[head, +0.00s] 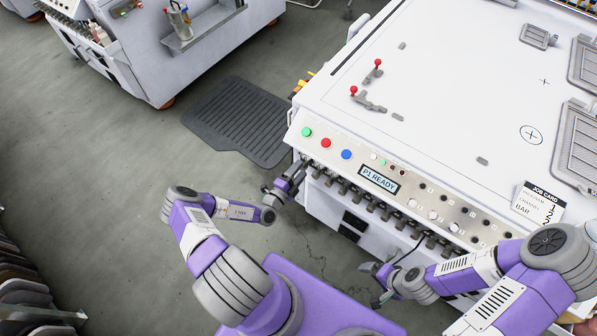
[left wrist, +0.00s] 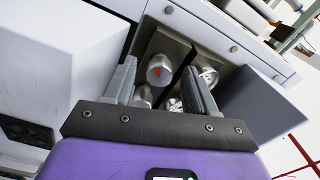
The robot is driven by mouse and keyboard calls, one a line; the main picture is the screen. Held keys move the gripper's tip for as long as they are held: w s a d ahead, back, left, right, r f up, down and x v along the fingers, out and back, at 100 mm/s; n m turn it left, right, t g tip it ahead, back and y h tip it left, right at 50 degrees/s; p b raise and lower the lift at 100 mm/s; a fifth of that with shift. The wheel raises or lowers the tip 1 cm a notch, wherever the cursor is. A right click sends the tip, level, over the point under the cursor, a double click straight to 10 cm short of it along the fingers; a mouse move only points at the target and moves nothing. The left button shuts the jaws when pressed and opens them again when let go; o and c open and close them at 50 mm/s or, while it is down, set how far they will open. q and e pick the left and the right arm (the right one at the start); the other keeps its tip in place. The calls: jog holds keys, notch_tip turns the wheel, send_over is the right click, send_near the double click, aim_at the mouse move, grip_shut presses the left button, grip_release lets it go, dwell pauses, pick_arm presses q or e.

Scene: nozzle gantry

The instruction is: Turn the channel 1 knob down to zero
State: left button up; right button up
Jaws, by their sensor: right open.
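The fingers are apart, with gaps beside the knob. More silver knobs (left wrist: 207,75) sit in the same recess, partly hidden by the fingers. I cannot read which one is channel 1. In the head view my left gripper (head: 295,174) is at the left end of the machine's front, below the buttons. My right gripper (head: 376,284) is open and empty, low in front of the machine. A display (head: 379,179) reads "P1 READY".
Green (head: 306,132), red (head: 326,143) and blue (head: 346,154) buttons line the panel, with several small pale knobs (head: 432,215) further right. A row of dark nozzles (head: 400,221) runs below. A job card (head: 538,203) lies on the white top.

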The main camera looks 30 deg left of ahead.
pick_arm(q)
jog(key=s+p, duration=0.1)
jog(key=s, duration=0.6)
jog(key=shift+s+a+p, duration=0.3)
dwell(0.3)
